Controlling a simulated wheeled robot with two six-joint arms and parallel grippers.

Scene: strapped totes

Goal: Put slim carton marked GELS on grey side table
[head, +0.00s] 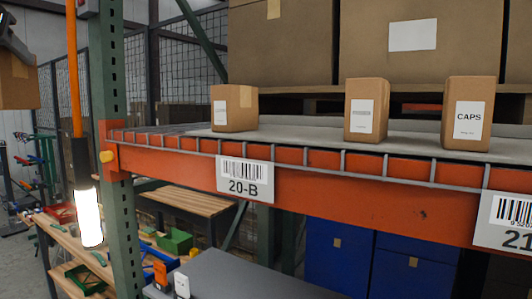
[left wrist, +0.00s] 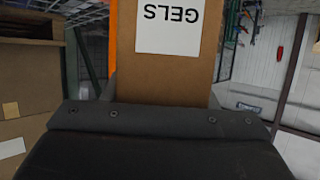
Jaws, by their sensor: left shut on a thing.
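The slim carton marked GELS (left wrist: 175,70) is brown cardboard with a white label that reads upside down in the left wrist view. My left gripper (left wrist: 160,110) is shut on it. In the head view the left gripper (head: 14,42) is at the top left edge, partly cut off, with a brown carton (head: 18,84) hanging below it in the air. A grey tabletop (head: 250,278), which looks like the grey side table, is at the bottom centre, below the shelf, and is partly cut off. My right gripper is not in view.
An orange shelf beam (head: 340,200) crosses the view, with several small cartons above, one marked CAPS (head: 467,115). A green post (head: 112,150) and a hanging lamp (head: 88,215) stand between the held carton and the grey top. A wooden workbench (head: 60,240) is behind.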

